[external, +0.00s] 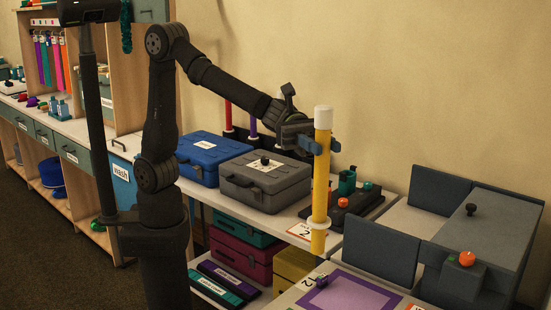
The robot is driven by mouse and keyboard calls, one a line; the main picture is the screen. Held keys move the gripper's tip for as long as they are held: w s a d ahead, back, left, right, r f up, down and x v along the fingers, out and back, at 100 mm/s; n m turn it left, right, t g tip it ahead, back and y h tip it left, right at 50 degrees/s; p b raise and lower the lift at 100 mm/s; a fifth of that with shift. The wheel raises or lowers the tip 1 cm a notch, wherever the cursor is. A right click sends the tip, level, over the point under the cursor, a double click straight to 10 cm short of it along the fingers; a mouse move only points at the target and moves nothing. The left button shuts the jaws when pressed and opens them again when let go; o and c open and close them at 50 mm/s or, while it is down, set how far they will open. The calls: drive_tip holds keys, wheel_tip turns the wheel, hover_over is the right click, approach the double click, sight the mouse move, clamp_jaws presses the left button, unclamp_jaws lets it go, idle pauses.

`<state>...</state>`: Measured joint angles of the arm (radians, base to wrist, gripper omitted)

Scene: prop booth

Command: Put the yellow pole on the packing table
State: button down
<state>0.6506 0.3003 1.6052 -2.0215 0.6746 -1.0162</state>
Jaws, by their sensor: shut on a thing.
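The yellow pole (321,190) has a white cap at its top and a white ring near its lower end. It hangs upright in my gripper (323,146), whose blue-grey fingers are shut on its upper part. Its lower end appears in front of the gap between the shelf bench and the table at the front. Whether it touches anything cannot be told. A pale table top with a purple-outlined mat (341,303) shows at the bottom edge; which surface is the packing table is not clearly labelled.
A blue case (207,150) and a grey case (266,176) stand on the bench (297,212). Behind them is a rack with a red pole (228,114) and a purple pole (253,127). Grey panels (379,250) and a machine with an orange knob (466,259) stand at right.

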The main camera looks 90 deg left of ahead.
hover_over(317, 221)
drive_tip(key=a, duration=0.1)
wheel_tip(317, 221, down, 11)
drive_tip(key=shift+w, duration=0.15)
drive_tip(key=w+a+f, duration=0.4)
drive_tip(key=w+f, duration=0.6)
drive_tip(key=f, duration=0.1)
drive_tip(key=shift+w+a, duration=0.15)
drive_tip(key=shift+w, duration=0.25)
drive_tip(key=c, duration=1.1)
unclamp_jaws()
drive_tip(key=shift+f, duration=0.1)
drive_tip(key=v, duration=1.2)
drive_tip(key=shift+w, duration=0.1)
